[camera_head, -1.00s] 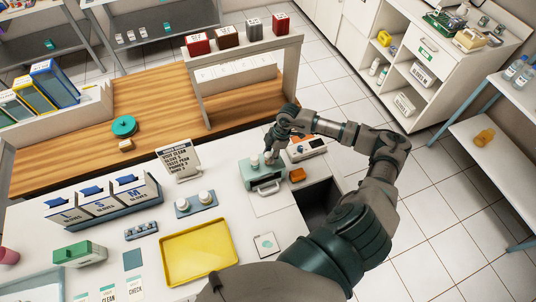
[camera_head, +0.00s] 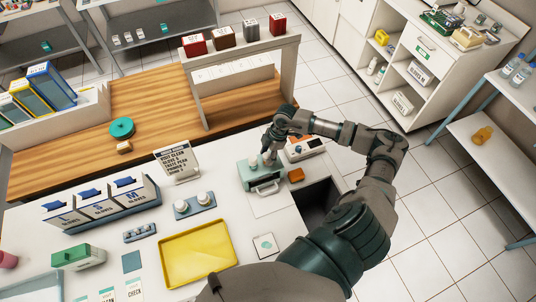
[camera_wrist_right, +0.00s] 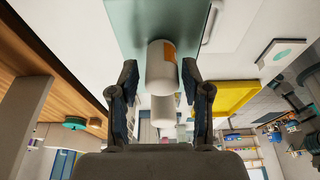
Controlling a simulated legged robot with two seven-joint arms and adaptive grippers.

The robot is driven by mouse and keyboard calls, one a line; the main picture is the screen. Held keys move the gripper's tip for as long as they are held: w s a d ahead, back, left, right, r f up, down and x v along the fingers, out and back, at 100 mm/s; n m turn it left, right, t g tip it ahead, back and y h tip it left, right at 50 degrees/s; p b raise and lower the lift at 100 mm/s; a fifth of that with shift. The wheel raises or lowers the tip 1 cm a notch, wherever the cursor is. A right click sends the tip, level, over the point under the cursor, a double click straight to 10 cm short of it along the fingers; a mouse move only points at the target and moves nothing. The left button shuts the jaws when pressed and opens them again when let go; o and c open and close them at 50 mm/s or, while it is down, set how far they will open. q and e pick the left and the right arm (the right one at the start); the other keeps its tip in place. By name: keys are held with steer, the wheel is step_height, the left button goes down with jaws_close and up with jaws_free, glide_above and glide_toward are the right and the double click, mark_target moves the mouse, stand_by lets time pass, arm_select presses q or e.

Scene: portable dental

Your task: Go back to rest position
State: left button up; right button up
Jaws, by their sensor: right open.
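My right gripper (camera_head: 269,156) is low over the pale green box-like unit (camera_head: 263,187) on the white counter. It also shows in the right wrist view (camera_wrist_right: 160,98), with its two fingers spread apart. A white cylinder with an orange patch (camera_wrist_right: 159,68) stands out between and beyond the fingers, with a second white cylinder (camera_wrist_right: 162,108) behind it. Gaps show on both sides, so the fingers do not appear to grip the cylinder. In the head view the gripper partly hides the top of the unit. My left gripper is in neither view.
A device with a small screen (camera_head: 306,149) and an orange block (camera_head: 296,175) are close to the right gripper. A yellow tray (camera_head: 197,252), a sign (camera_head: 178,161) and glove boxes (camera_head: 97,207) stand on the counter. A dark opening (camera_head: 318,203) lies right of the unit.

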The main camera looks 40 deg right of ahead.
steer(key=shift+c, duration=0.3)
steer(key=c, duration=0.4)
steer(key=shift+c, duration=0.2)
steer(key=o, duration=0.5)
steer(key=shift+d, duration=0.1)
steer(key=c, duration=0.5)
